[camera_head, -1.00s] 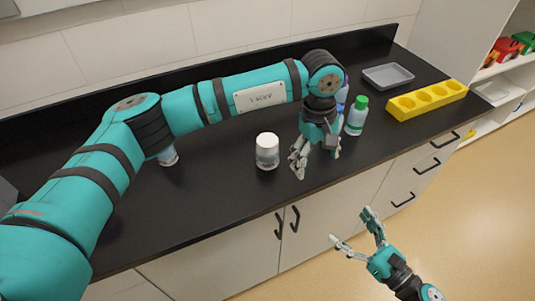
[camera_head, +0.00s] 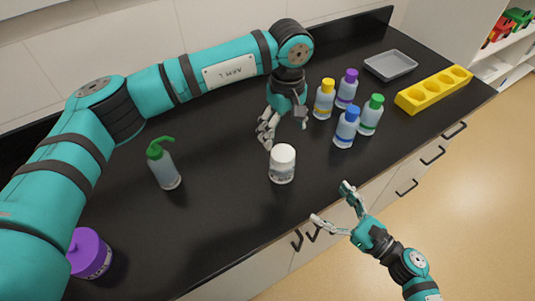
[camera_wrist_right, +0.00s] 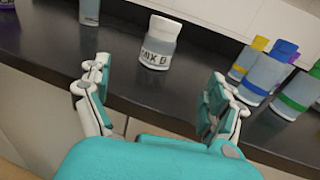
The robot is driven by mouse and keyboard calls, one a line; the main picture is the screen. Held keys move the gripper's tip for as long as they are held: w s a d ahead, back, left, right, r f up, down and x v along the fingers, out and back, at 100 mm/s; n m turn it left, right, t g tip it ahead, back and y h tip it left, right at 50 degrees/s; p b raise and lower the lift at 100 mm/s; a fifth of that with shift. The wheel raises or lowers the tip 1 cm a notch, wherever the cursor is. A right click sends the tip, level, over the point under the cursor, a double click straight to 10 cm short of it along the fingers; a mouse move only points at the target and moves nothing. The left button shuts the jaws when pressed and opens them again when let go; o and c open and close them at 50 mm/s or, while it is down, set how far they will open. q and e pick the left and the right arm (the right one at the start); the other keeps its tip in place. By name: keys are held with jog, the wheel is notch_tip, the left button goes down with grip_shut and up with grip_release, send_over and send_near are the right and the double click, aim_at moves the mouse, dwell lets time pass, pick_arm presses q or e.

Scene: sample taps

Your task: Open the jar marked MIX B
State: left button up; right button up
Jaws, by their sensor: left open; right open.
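The jar marked MIX B (camera_head: 282,164) is clear with a white lid and stands upright on the black counter. Its label reads in the right wrist view (camera_wrist_right: 158,44); the lid is on. My left gripper (camera_head: 268,135) is open and empty, just behind and left of the jar, apart from it. My right gripper (camera_head: 330,206) is open and empty, in front of the counter's edge and to the right of the jar. In the right wrist view the jar stands beyond and between the open fingers (camera_wrist_right: 158,100), not touched.
Several bottles with coloured caps, such as the blue-capped one (camera_head: 346,127), stand right of the jar. A green-topped wash bottle (camera_head: 163,166) and a purple-lidded jar (camera_head: 90,255) stand left. A yellow rack (camera_head: 408,101) and grey tray (camera_head: 370,65) lie at the far right.

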aim_at(292, 171)
pick_arm(q)
jog(key=shift+w+a, duration=0.25)
jog(key=shift+a, duration=0.05)
pick_arm(e)
jog(key=shift+w+a, duration=0.35)
jog(key=shift+a, duration=0.05)
jog(key=shift+w+a, duration=0.25)
pick_arm(q)
jog(key=shift+s+d+r, duration=0.1)
jog(key=shift+s+d, duration=0.2)
pick_arm(e)
jog(key=shift+w+a+r, duration=0.1)
jog(key=shift+w+a, duration=0.15)
pick_arm(q)
jog(key=shift+s+d, duration=0.1)
jog(key=shift+d, duration=0.05)
pick_arm(e)
jog(key=x, duration=1.3)
jog(key=shift+w+a, duration=0.1)
jog(key=shift+x, duration=0.8)
jog(key=shift+c, duration=0.2)
